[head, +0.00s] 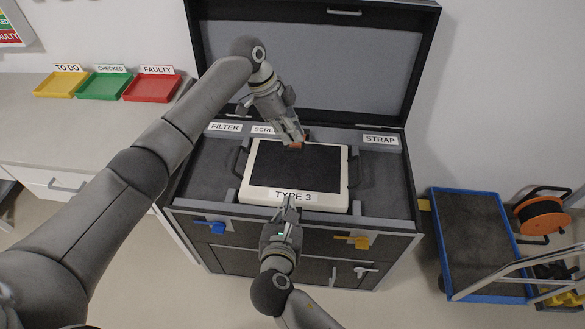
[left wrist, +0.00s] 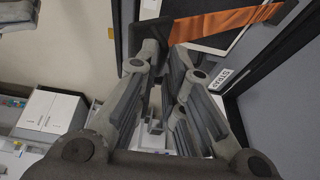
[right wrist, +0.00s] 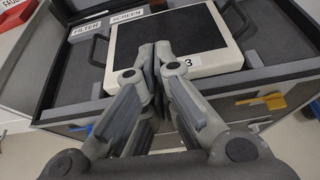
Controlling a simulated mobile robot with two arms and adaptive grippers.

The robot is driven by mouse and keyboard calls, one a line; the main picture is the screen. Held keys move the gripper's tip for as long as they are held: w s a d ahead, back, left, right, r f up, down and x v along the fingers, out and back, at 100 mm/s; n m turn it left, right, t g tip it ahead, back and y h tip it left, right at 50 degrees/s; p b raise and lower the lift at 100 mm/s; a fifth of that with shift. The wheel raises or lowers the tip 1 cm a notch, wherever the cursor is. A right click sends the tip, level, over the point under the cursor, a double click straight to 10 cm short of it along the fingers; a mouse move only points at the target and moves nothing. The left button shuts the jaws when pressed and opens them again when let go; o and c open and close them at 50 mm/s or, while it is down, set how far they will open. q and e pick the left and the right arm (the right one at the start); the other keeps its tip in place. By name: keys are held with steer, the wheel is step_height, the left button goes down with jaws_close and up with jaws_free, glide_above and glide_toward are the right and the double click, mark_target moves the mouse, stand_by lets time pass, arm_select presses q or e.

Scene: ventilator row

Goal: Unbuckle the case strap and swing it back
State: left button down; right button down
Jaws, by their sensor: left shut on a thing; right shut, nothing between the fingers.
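The case (head: 408,205) stands with its lid (head: 310,60) open and upright. An off-white unit marked TYPE 3 (head: 293,196), with a dark screen, lies in it. My left gripper (head: 297,140) is shut above the back of the screen. A small orange piece of the strap (head: 296,146) shows at its fingertips. In the left wrist view the orange strap (left wrist: 225,24) runs to the right from a dark piece at my fingertips; the buckle cannot be told clearly. My right gripper (head: 291,203) is shut and empty by the unit's front edge; it also shows in the right wrist view (right wrist: 156,58).
FILTER (head: 225,127), SCREEN and STRAP (head: 380,139) labels line the case's back ledge. Yellow, green and red trays (head: 152,87) sit on the left counter. A blue-edged trolley (head: 470,235) and an orange cable reel (head: 541,215) stand at right. Open floor lies between case and trolley.

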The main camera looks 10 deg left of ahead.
arm_select(q)
steer(key=shift+w+a+f, duration=0.15)
steer(key=shift+w+f, duration=0.1)
steer(key=shift+f, duration=0.05)
arm_select(e)
steer(key=w, duration=1.1)
steer(key=shift+w+r, duration=0.3)
steer(key=shift+r, duration=0.05)
steer(key=shift+a, duration=0.1)
